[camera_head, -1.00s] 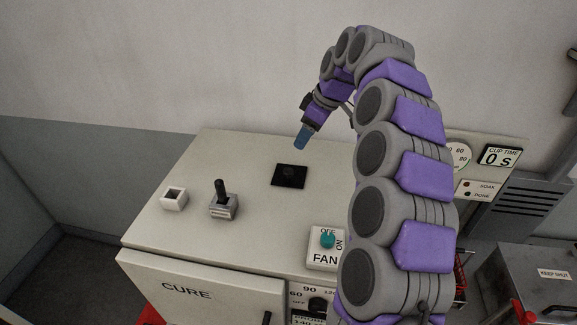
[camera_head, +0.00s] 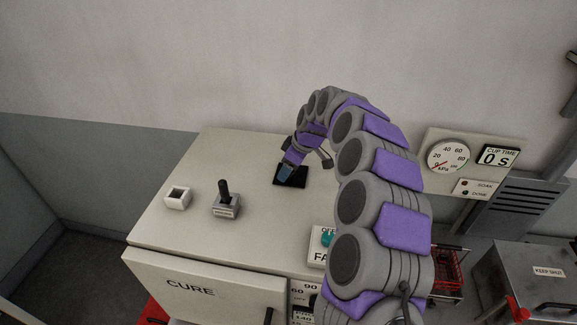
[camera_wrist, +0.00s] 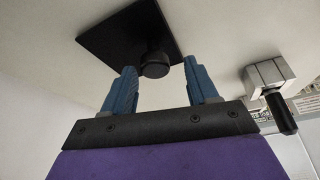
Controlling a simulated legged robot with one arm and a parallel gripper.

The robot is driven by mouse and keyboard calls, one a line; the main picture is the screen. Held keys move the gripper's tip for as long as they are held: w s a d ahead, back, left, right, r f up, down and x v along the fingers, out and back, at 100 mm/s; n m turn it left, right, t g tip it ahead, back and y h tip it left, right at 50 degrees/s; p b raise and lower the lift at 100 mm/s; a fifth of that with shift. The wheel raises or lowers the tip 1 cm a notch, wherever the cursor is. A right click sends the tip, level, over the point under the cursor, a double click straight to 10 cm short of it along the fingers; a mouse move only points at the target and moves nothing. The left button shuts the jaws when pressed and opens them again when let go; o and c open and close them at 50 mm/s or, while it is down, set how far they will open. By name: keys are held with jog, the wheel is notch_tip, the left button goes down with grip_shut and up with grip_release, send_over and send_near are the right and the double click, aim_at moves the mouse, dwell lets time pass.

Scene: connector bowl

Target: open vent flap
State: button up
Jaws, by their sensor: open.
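The vent flap is a black square plate (camera_head: 297,179) on top of the beige cabinet. In the wrist view the black plate (camera_wrist: 108,38) carries a round black knob (camera_wrist: 155,64). My gripper (camera_head: 285,174) is over the plate's left part in the head view. In the wrist view my gripper (camera_wrist: 160,84) has its two blue fingers apart, one on each side of the knob. I cannot tell whether either finger touches the knob. The knob is hidden behind my gripper in the head view.
A grey block with a black lever (camera_head: 226,204) and a small white square socket (camera_head: 177,197) stand to the left on the cabinet top (camera_head: 255,225). A FAN switch (camera_head: 322,243) is at the front, partly behind my arm. A gauge (camera_head: 448,157) stands at right.

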jog(key=shift+d, duration=0.75)
jog(key=shift+c, duration=0.2)
jog(key=shift+d+r, duration=0.1)
jog(key=shift+d, duration=0.1)
jog(key=shift+c, duration=0.8)
jog(key=shift+d, duration=0.1)
jog(key=c, duration=0.3)
jog(key=shift+s+a, duration=0.15)
jog(key=shift+a, duration=0.25)
jog(key=c, duration=0.3)
grip_shut()
